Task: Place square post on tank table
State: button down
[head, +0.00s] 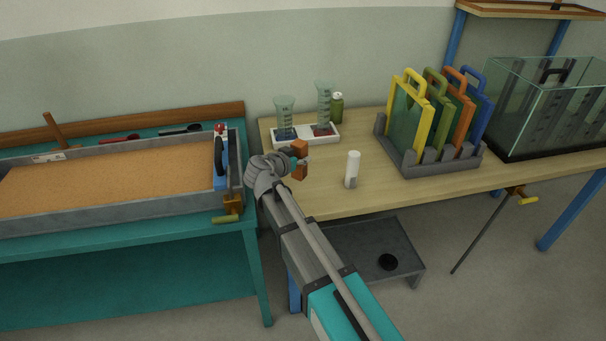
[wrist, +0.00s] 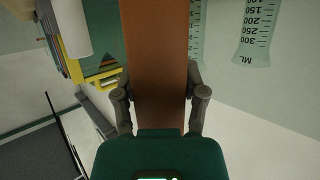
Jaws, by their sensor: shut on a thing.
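My gripper (head: 297,160) is shut on the square post, an orange-brown block (head: 300,147). The post stands roughly upright in the head view, showing above and below the fingers. In the wrist view the post (wrist: 158,55) runs between the two finger pads of my gripper (wrist: 160,85); part of it is hidden behind the green palm. The tank table has a light wooden top (head: 325,190) and blue legs. My gripper and the post are in front of its left part. I cannot tell whether the post touches the top.
On the tank table are a white tray (head: 304,138) with two measuring cylinders, a green bottle (head: 337,107), a white cylinder (head: 353,165), a grey rack (head: 435,168) of coloured frames and a glass tank (head: 545,110). A sand tray (head: 115,207) is left. Bare wood lies around the white cylinder.

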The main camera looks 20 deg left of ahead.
aim_at(304, 167)
jog(key=shift+w+d+f+b, duration=0.3)
jog(key=shift+w+f, duration=0.1)
jog(key=shift+f, duration=0.1)
jog(key=shift+w+d+f+b, duration=0.15)
jog(key=shift+w+f+b, duration=0.2)
jog(key=shift+f+b, duration=1.65)
jog(key=shift+f, duration=0.05)
jog(key=shift+f, duration=0.15)
jog(key=shift+c, duration=0.8)
grip_release()
jog(key=shift+r, duration=0.2)
